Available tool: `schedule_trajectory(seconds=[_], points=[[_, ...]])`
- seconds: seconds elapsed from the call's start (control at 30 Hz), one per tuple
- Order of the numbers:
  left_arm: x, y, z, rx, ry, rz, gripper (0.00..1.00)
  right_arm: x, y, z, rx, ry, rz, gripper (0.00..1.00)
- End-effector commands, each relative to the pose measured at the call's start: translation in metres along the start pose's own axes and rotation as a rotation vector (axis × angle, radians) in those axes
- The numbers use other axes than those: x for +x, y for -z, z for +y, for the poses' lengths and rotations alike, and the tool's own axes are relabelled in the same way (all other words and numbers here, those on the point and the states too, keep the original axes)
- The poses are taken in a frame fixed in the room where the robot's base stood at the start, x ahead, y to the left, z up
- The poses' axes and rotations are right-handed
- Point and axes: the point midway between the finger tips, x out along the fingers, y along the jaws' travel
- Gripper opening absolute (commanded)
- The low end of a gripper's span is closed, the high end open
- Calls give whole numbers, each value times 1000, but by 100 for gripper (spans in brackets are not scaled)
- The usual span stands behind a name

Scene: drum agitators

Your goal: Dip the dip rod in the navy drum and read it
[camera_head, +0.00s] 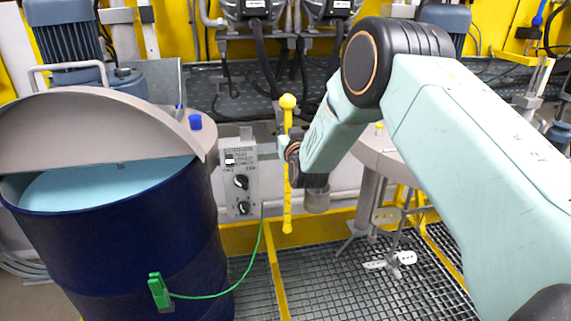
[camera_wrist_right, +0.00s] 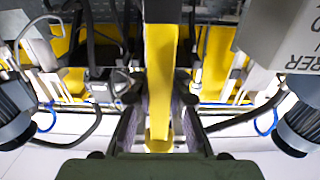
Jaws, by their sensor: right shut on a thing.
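The dip rod (camera_head: 287,205) is yellow with a ball at its top end, and hangs upright to the right of the navy drum. My right gripper (camera_head: 290,155) is shut on the rod in its upper part. In the right wrist view the yellow rod (camera_wrist_right: 158,85) runs between the two fingers of my right gripper (camera_wrist_right: 160,120). The navy drum (camera_head: 125,255) stands at the left with pale blue liquid (camera_head: 100,185) inside. A grey half lid (camera_head: 95,130) covers its far part, and the near part is open. My left gripper is not in view.
A green clamp (camera_head: 159,291) with a green wire grips the drum's front side. A grey control box (camera_head: 239,180) with two knobs stands right of the drum. A blue motor (camera_head: 68,35) is behind the lid. Dark grating (camera_head: 330,285) with yellow edging covers the floor.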

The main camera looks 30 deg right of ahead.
Motion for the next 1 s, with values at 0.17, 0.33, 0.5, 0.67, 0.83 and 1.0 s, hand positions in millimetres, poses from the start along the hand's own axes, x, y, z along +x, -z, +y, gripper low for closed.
schedule_trajectory(seconds=[0.17,0.33,0.5,0.67,0.83,1.0], points=[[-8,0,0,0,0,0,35,-12,2,0,0,1,2,0],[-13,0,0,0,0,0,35,-24,3,0,1,1,2,0],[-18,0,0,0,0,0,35,-36,2,0,1,1,1,0],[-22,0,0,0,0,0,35,-46,2,0,1,1,1,0],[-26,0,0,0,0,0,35,-58,2,0,0,1,2,0],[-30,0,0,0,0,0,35,-70,2,0,0,1,2,0]])
